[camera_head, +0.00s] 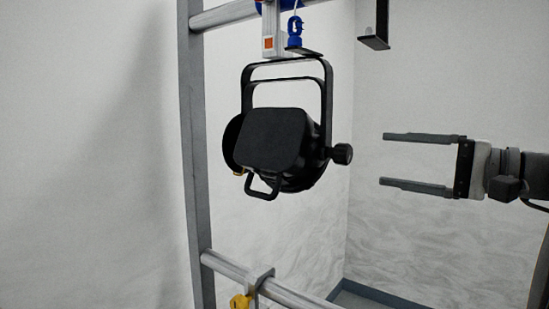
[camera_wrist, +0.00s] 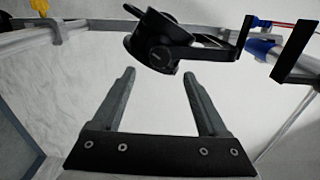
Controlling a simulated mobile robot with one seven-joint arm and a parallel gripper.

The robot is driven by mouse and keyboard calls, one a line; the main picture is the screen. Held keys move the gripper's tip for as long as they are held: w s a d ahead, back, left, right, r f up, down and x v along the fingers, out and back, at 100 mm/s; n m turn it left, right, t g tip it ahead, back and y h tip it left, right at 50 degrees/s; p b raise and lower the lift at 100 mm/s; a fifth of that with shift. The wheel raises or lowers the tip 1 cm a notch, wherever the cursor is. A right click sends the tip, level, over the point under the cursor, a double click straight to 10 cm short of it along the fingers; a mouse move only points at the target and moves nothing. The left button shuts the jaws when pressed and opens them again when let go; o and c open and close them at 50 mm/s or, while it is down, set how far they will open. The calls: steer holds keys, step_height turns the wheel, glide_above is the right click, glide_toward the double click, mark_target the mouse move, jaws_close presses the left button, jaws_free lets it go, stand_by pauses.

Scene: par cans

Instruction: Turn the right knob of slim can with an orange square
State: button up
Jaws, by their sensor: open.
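The slim can (camera_head: 275,145) is black and hangs in its black yoke (camera_head: 328,95) below the upper rail. An orange square (camera_head: 267,43) is on the pale bracket above it. The right knob (camera_head: 342,153) is dark and round, on the can's right side. My gripper (camera_head: 384,160) is open and empty, to the right of the knob and apart from it, with its fingers pointing left at about knob height. In the wrist view, the can (camera_wrist: 150,30) and a round knob (camera_wrist: 160,55) show beyond my open gripper (camera_wrist: 159,73).
A grey upright (camera_head: 195,150) stands left of the can. A lower rail (camera_head: 290,292) with a yellow clamp (camera_head: 240,301) runs below. A black bracket (camera_head: 374,40) hangs at upper right. The space between knob and fingertips is clear.

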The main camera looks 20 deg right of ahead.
steer(key=v, duration=0.8)
steer(key=shift+d+p, duration=0.15)
steer(key=shift+p, duration=0.2)
steer(key=shift+s, duration=0.15)
